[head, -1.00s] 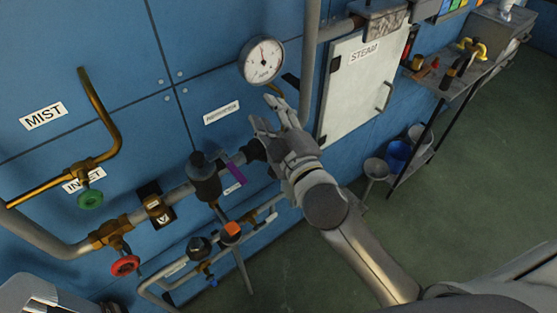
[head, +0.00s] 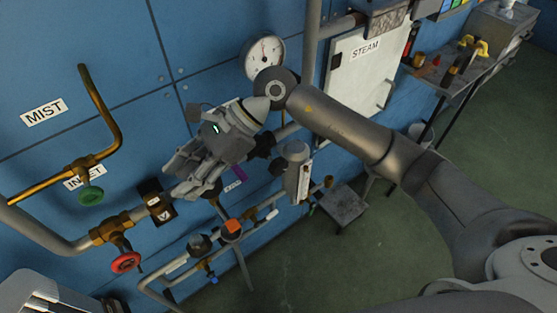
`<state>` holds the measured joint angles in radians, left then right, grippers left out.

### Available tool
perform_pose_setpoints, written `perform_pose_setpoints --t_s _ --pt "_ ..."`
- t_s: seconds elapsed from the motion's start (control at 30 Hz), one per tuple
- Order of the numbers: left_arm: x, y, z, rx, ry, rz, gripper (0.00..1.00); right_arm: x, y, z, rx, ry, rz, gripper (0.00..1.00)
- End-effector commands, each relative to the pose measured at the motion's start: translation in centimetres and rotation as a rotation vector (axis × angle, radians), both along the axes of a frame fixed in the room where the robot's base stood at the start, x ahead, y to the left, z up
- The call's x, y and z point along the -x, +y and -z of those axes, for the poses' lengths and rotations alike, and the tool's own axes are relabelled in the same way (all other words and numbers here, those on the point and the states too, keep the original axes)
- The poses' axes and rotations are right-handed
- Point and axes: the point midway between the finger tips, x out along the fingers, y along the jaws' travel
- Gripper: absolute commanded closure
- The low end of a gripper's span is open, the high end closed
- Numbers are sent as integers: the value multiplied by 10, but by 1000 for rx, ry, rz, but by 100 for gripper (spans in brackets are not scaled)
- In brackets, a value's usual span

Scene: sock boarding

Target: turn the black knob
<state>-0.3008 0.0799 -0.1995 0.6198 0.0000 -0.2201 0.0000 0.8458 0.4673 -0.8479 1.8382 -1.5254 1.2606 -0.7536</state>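My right gripper (head: 188,180) reaches in from the right, in front of the pipe line on the blue wall. Its fingers point down and left and cover the spot of the large dark knob on the pipe, so that knob is almost wholly hidden. I cannot tell whether the fingers touch it or how far apart they are. A smaller black knob (head: 199,243) is in plain sight on the lower pipe, beside an orange-topped fitting (head: 232,228).
A round gauge (head: 265,55) is above my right wrist. A red handwheel (head: 126,262) and a green handwheel (head: 91,195) are to the left. A grey cylinder (head: 296,168) hangs on the pipe right of the gripper. A white STEAM cabinet (head: 355,80) stands behind my forearm.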

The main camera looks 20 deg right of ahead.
Motion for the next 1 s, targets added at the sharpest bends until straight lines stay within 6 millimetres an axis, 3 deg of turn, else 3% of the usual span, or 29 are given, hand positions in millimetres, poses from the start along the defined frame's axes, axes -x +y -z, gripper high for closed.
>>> perform_pose_setpoints --t_s 0.1,0.17,0.3,0.4,0.5,0.63,1.0 --pt "-1 -1 0 1 -1 0 60 -30 -56 27 316 -132 -61 61" --pt "-1 -1 0 1 -1 0 60 -43 -88 33 465 -176 -82 61" --pt "-1 -1 0 1 -2 0 60 -67 -153 32 745 -225 -107 61" --pt "-1 -1 0 1 -2 0 60 -75 -183 26 867 -232 -112 61" --pt "-1 -1 -1 1 -2 1 60 -78 -197 23 925 -233 -113 61" --pt "-1 -1 -5 1 -2 1 60 -78 -200 31 939 -227 -115 61" --pt "-2 -1 -30 1 -2 1 60 -77 -199 97 936 -224 -116 61"
